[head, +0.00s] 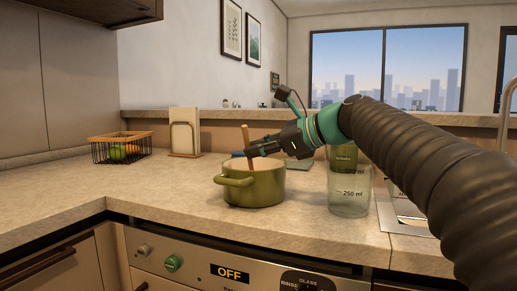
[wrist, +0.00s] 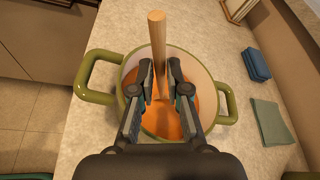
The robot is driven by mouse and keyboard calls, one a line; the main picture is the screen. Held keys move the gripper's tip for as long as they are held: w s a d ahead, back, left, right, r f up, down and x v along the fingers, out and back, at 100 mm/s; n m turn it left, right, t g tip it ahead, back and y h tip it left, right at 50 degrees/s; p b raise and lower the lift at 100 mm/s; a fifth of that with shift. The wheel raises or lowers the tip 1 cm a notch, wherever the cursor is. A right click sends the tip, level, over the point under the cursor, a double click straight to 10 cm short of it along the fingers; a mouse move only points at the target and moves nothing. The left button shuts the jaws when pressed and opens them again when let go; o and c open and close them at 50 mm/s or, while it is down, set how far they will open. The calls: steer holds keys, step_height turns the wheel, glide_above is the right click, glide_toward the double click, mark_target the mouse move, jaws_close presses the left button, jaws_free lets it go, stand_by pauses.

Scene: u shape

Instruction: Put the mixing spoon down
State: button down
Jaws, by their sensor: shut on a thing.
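The mixing spoon (wrist: 157,45) has a light wooden handle that stands nearly upright; it also shows in the head view (head: 245,135). Its lower end is hidden inside the green pot (head: 252,190). The pot has two loop handles and orange contents, seen in the wrist view (wrist: 208,101). My gripper (wrist: 161,75) is over the pot with its fingers on both sides of the handle, shut on it. In the head view my gripper (head: 254,150) reaches in from the right, just above the rim.
A measuring beaker (head: 349,192) stands right of the pot, near the sink. A wire fruit basket (head: 121,148) and a board holder (head: 185,133) are at the back left. A folded blue cloth (wrist: 256,65) and a green cloth (wrist: 272,122) lie beside the pot. The counter left of the pot is clear.

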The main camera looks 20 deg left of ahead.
steer(key=c, duration=1.1)
jaws_free()
step_height(320, 180, up, 7)
steer(key=p, duration=0.3)
steer(key=shift+d, duration=0.1)
